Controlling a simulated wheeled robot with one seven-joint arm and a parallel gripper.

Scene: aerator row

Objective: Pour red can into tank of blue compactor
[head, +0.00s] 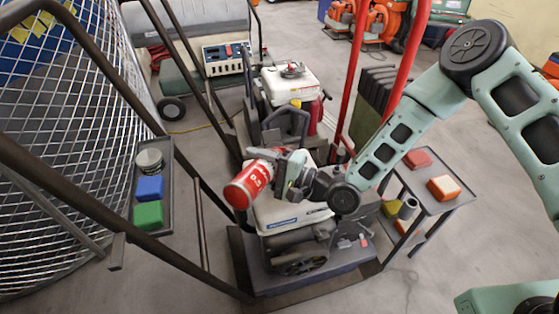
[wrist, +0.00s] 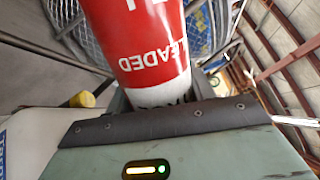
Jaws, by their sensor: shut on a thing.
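The red can (head: 246,187), with white lettering, is tilted well over above the front machine. My gripper (head: 284,172) is shut on it; the can also shows large in the wrist view (wrist: 140,35), rising from the jaws. The front machine, which I take for the blue compactor, has a white tank (head: 285,217) with a blue label. A white corner with blue lettering (wrist: 12,135) shows at the left of the wrist view. The tank's opening is hidden behind the can and gripper. I cannot see any liquid leaving the can.
A second machine with a white tank (head: 290,86) stands behind. A side shelf (head: 172,177) at left holds a grey tin, a blue block and a green block. A cart (head: 440,205) at right carries red boxes.

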